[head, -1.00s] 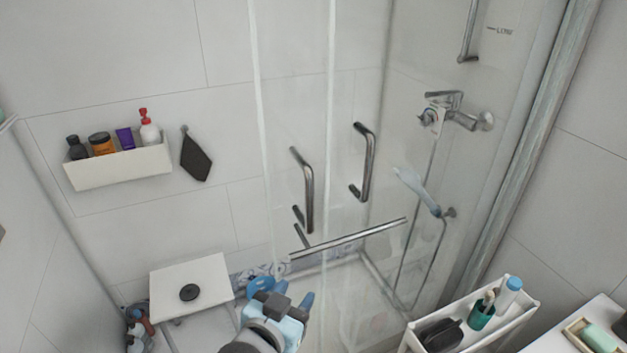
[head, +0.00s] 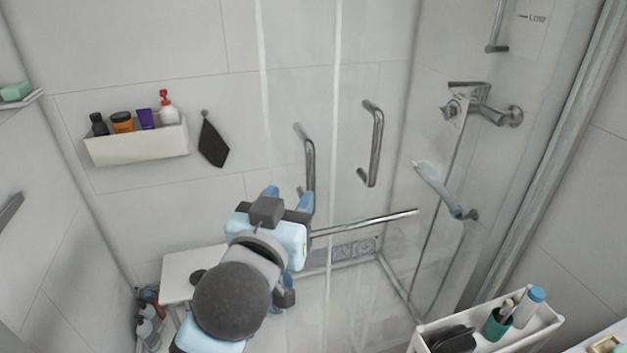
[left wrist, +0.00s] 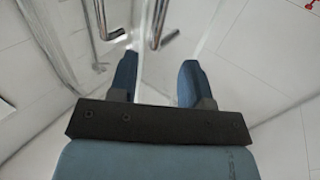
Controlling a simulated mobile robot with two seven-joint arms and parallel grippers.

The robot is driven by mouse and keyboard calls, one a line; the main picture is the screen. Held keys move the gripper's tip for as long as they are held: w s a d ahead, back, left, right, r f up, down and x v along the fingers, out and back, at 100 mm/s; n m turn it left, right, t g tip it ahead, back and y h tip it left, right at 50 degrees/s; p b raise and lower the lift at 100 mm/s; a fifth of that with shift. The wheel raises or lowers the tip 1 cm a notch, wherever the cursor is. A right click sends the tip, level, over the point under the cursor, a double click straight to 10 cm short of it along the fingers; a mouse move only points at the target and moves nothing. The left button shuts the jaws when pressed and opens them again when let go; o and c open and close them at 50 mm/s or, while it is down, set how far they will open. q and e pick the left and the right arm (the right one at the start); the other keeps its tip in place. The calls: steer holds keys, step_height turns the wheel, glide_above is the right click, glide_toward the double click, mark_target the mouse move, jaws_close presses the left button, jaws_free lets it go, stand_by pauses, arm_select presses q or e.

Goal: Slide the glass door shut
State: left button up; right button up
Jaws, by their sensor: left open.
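The clear glass door (head: 333,120) of the shower stands in the middle of the head view, with pale vertical edges. A curved metal handle (head: 308,160) is on the left part of the glass, and a second metal handle (head: 373,145) is to its right. My left gripper (head: 289,196) is open and empty, with its blue fingertips close to the lower end of the left handle; I cannot tell whether they touch. In the left wrist view, the open fingers (left wrist: 160,63) point toward two metal bars (left wrist: 103,22) at the top. My right gripper is not in view.
A horizontal metal bar (head: 365,224) crosses the glass below the handles. A white shelf with bottles (head: 138,148) hangs on the left wall. A white stool (head: 185,275) stands behind my left arm. A white caddy (head: 545,325) is at the lower right.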

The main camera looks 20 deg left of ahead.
mark_target(308, 171)
arm_select(q)
steer(key=shift+w+d+f+b, duration=0.15)
steer(key=shift+w+b, duration=0.7)
steer(key=shift+b, duration=1.1)
steer(key=shift+w+a+f+b, duration=0.1)
steer(key=shift+w+b, duration=0.75)
steer(key=shift+b, duration=1.1)
steer(key=w, duration=0.2)
steer(key=w+p, duration=0.1)
steer(key=w, duration=0.4)
steer(key=shift+w+r, duration=0.1)
steer(key=shift+r, duration=0.25)
steer(key=shift+w, duration=0.5)
jaws_close()
